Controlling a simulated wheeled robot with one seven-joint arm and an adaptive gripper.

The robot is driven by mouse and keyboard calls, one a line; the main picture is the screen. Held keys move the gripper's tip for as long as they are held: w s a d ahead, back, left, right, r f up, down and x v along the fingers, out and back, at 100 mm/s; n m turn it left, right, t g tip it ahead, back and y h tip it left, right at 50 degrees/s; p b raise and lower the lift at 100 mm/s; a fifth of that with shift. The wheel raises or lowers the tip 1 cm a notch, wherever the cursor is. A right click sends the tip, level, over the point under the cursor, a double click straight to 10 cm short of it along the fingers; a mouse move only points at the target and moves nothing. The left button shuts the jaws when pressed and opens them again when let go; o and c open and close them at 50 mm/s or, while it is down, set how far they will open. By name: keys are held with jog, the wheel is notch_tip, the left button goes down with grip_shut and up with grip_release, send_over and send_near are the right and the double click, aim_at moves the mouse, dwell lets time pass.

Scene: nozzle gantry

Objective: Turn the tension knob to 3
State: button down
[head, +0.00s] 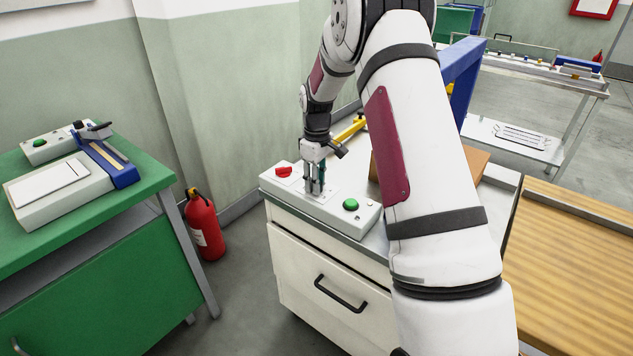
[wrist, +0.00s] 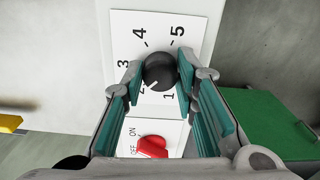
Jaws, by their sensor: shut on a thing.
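The tension knob (wrist: 160,70) is round and black, on a white dial plate (wrist: 199,25) numbered 1 to 5. Its white mark points to the lower left in the wrist view, close to 2, partly toward 1. My gripper (wrist: 159,72) has one teal-lined finger on each side of the knob and is shut on it. In the head view my gripper (head: 315,190) points down at the middle of the pale control box (head: 335,213), hiding the knob there.
A red OFF/ON switch (head: 284,171) sits left of my gripper on the box, and a green button (head: 351,204) right of it. The box stands on a drawer cabinet (head: 325,275). A green bench (head: 95,235) and a fire extinguisher (head: 205,228) are to the left.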

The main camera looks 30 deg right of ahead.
jog(key=m+b, duration=0.1)
jog(key=m, duration=0.3)
jog(key=m+b, duration=0.1)
jog(key=m, duration=0.4)
dwell(0.5)
jog(key=c, duration=1.2)
grip_release()
jog(key=shift+c, duration=0.2)
notch_tip(320, 180, up, 12)
